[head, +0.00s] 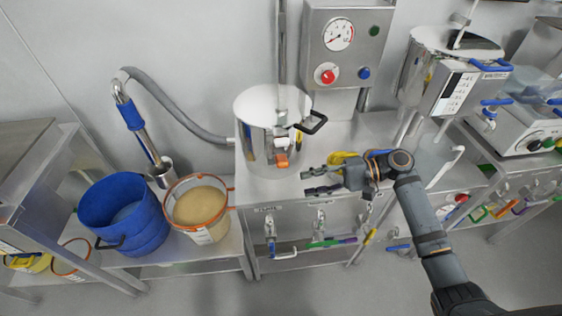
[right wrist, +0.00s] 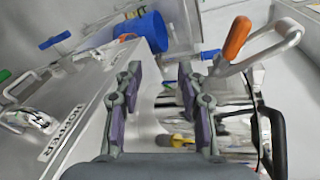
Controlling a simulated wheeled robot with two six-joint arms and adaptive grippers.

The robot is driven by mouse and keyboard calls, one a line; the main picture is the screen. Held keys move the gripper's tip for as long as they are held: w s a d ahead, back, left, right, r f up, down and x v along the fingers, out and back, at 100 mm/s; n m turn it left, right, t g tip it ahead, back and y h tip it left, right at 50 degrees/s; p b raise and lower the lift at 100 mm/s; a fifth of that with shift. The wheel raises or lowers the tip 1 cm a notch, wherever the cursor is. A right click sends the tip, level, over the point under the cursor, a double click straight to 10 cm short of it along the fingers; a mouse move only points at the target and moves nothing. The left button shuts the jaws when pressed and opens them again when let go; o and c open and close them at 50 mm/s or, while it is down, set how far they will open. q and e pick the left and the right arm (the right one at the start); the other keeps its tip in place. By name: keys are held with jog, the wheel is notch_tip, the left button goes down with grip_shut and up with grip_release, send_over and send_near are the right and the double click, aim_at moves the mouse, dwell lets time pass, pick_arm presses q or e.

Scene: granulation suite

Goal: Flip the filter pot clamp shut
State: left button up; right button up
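The filter pot (head: 262,150) is a steel drum with a domed lid and black handle, standing on the steel bench. Its clamp (head: 282,158), an orange-tipped metal lever, is on the pot's front. In the right wrist view the clamp's orange grip (right wrist: 238,38) and metal loop stick out from the pot at upper right. My right gripper (head: 307,181) is just right of the pot's lower front, apart from the clamp. In the right wrist view its fingers (right wrist: 158,85) are spread with nothing between them. The clamp's latch end is hard to make out. My left gripper is not in view.
A blue bucket (head: 125,230) and a tub of tan powder (head: 200,210) stand left of the pot. A control panel (head: 345,50) hangs behind it. A hose (head: 180,112) runs to the pot's left. Valves and coloured hooks line the bench front.

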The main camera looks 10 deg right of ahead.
aim_at(284, 158)
notch_tip(284, 158, up, 8)
jog(key=d+r+g+y, duration=0.1)
jog(key=d+y, duration=0.1)
jog(key=y, duration=0.1)
jog(key=a, duration=0.3)
jog(key=a+p, duration=0.1)
jog(key=a, duration=0.2)
jog(key=w+a, duration=0.1)
jog(key=a, duration=0.2)
jog(key=shift+a+f+p, duration=0.25)
jog(key=shift+a+p, duration=0.1)
jog(key=shift+a, duration=0.45)
jog(key=shift+f, duration=0.1)
jog(key=shift+c, duration=0.4)
grip_shut()
